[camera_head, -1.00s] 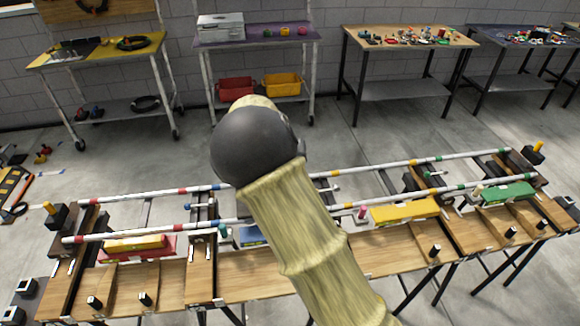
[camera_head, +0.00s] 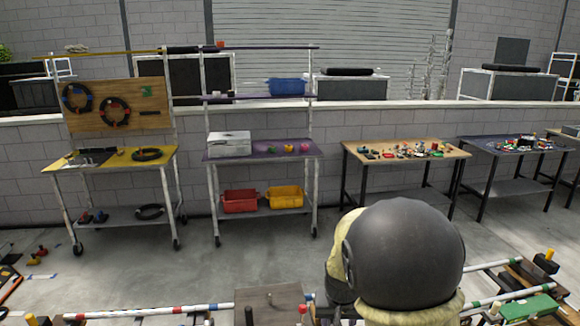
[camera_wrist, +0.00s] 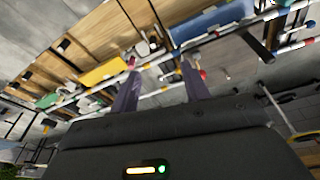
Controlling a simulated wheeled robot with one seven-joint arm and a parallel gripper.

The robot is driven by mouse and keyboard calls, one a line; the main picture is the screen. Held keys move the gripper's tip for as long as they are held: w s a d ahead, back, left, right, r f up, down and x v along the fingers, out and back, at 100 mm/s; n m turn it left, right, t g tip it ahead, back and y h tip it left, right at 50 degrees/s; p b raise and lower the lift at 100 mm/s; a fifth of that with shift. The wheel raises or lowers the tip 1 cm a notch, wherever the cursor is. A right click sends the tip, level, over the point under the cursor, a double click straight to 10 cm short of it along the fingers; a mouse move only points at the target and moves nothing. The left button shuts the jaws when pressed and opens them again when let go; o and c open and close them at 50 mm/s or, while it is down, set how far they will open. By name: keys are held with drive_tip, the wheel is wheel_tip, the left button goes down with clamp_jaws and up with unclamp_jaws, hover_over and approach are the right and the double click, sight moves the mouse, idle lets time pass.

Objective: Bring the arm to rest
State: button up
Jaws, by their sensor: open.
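My gripper (camera_wrist: 160,68) shows in the wrist view, with its two dark fingers spread apart. Nothing is held between them. Past the fingers lies the wooden bench (camera_wrist: 105,38), slanted in the picture, with a yellow block (camera_wrist: 103,72) and a blue block (camera_wrist: 205,22) on it. In the head view my arm, a dark round joint with a yellowish sleeve, fills the lower right. It hides part of the bench, and my gripper does not show there.
The near bench's white rail (camera_head: 150,311) and a green block (camera_head: 528,307) show along the bottom edge. Behind it is open concrete floor. Along the wall stand a yellow-topped table (camera_head: 110,160), a purple-topped shelf (camera_head: 262,150) and a wooden table (camera_head: 400,150).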

drive_tip(key=s+d+r+n, duration=0.1)
drive_tip(key=s+d, duration=0.3)
drive_tip(key=s, duration=1.1)
drive_tip(key=shift+r, duration=0.5)
